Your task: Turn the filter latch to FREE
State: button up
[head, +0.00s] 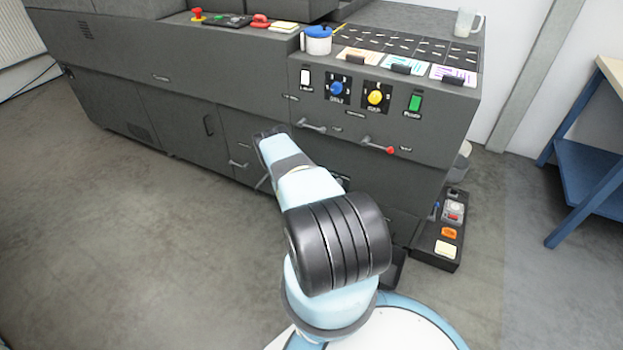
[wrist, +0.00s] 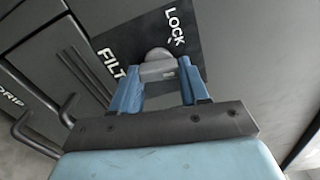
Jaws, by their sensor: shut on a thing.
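The filter latch (wrist: 156,54) is a grey rounded knob with a short handle on a black plate of the machine front in the wrist view. White lettering by it reads "LOCK" on its upper right and "FILT", cut off, on its left. No FREE mark shows; my gripper covers the part of the plate below. My gripper (wrist: 160,73) has its blue fingers on either side of the latch handle, shut on it. In the head view my gripper (head: 268,137) is against the machine's lower front, and my arm hides the latch.
The dark machine (head: 180,85) fills the back. Lever handles (head: 313,126) and a red-tipped lever (head: 378,146) stick out right of my gripper. Bar handles (wrist: 32,135) lie left in the wrist view. A low black box (head: 436,245) stands at right. The floor at left is clear.

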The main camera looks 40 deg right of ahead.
jog(key=shift+s+f+m, duration=0.1)
jog(key=shift+f+m, duration=0.15)
jog(key=shift+m, duration=1.45)
jog(key=shift+s+f+m, duration=0.1)
jog(key=shift+f+m, duration=0.1)
jog(key=shift+m, duration=1.5)
jog(key=shift+a, duration=0.1)
jog(key=o, duration=1.1)
jog(key=shift+w+r, duration=0.15)
jog(key=shift+c, duration=0.2)
jog(key=v, duration=1.3)
jog(key=shift+a, duration=0.35)
